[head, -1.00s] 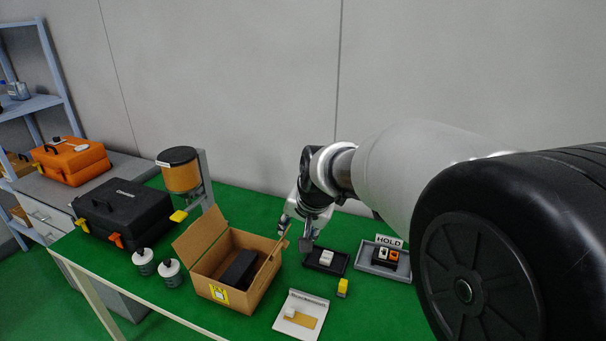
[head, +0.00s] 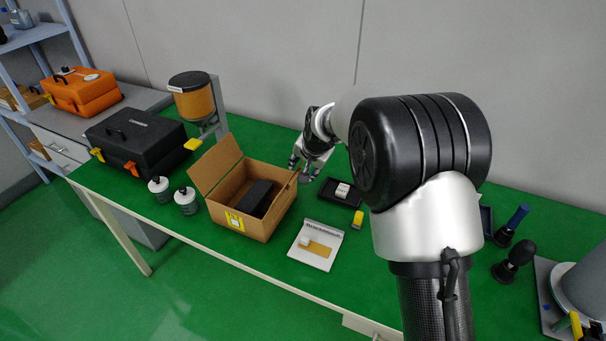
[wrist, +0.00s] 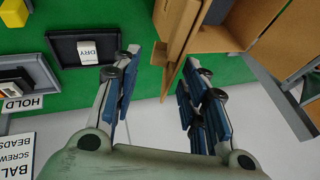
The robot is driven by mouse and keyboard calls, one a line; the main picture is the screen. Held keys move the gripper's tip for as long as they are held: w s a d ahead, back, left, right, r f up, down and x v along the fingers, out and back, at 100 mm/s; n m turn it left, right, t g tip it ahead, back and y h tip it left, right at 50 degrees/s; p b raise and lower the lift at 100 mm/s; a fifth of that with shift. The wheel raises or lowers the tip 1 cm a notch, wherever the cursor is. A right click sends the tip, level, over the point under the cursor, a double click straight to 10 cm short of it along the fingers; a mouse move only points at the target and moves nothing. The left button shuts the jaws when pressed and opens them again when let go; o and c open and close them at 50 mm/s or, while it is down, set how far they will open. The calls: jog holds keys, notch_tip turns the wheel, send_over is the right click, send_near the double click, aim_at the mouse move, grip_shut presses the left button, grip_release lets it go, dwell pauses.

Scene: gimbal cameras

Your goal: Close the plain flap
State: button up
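An open cardboard box (head: 262,229) stands on the green table, with a dark block (head: 256,197) inside. Its left flap (head: 216,163) stands up and leans outward. Its right flap (head: 287,190) stands up beside my gripper (head: 309,177); I cannot tell which flap is the plain one. In the wrist view my gripper (wrist: 161,62) is open, with its blue-padded fingers apart. The brown edge of the right flap (wrist: 176,38) reaches into the gap between them, closer to the right finger. I cannot tell whether they touch.
A dark tray with a white block (head: 342,190) lies right of my gripper. A yellow block (head: 358,220) and a white card (head: 316,245) lie in front. Two bottles (head: 186,201), a black case (head: 135,137) and an orange-filled dispenser (head: 192,98) stand to the left.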

jog(key=b+x, duration=0.1)
jog(key=x, duration=0.3)
jog(key=shift+c, duration=0.2)
grip_shut()
dwell(0.3)
